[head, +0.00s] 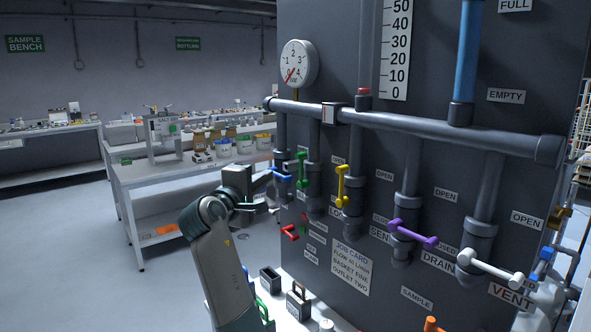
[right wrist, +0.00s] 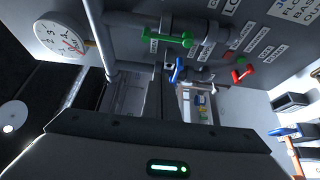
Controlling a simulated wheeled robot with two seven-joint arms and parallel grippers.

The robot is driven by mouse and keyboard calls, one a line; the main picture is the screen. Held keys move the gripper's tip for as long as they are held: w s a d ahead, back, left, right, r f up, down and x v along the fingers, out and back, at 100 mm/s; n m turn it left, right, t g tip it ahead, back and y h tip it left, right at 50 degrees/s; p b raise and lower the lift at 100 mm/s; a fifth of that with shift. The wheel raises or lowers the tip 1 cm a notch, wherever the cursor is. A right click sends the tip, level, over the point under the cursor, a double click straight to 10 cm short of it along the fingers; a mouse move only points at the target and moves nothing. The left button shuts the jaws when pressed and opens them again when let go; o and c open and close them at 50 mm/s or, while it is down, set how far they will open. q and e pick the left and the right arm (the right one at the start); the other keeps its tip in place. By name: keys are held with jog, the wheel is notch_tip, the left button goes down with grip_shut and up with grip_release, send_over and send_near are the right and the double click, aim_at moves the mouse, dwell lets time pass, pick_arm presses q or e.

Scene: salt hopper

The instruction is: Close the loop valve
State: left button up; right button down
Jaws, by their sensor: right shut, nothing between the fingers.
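A yellow handle (head: 342,186) is upright; purple (head: 413,234) and white (head: 490,267) handles lie crosswise. My right gripper (head: 268,180) is shut and empty, close to the blue handle; contact is unclear. My left gripper is out of view.
A small red handle (head: 290,232) sits lower on the grey panel (head: 345,130). A horizontal pipe (head: 420,127) and round gauge (head: 299,63) are above. A bench (head: 150,175) stands behind at left. Dark boxes (head: 299,302) are below. Floor at left is clear.

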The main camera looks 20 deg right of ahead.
jog(key=shift+s+r, duration=0.1)
jog(key=shift+r, duration=0.05)
jog(key=p+x, duration=0.4)
jog(key=x, duration=0.6)
jog(key=s+d+p, duration=0.2)
jog(key=s, duration=0.1)
jog(key=shift+s+d+p, duration=0.1)
jog(key=shift+s+p, duration=0.1)
jog(key=shift+p, duration=0.2)
dwell(0.6)
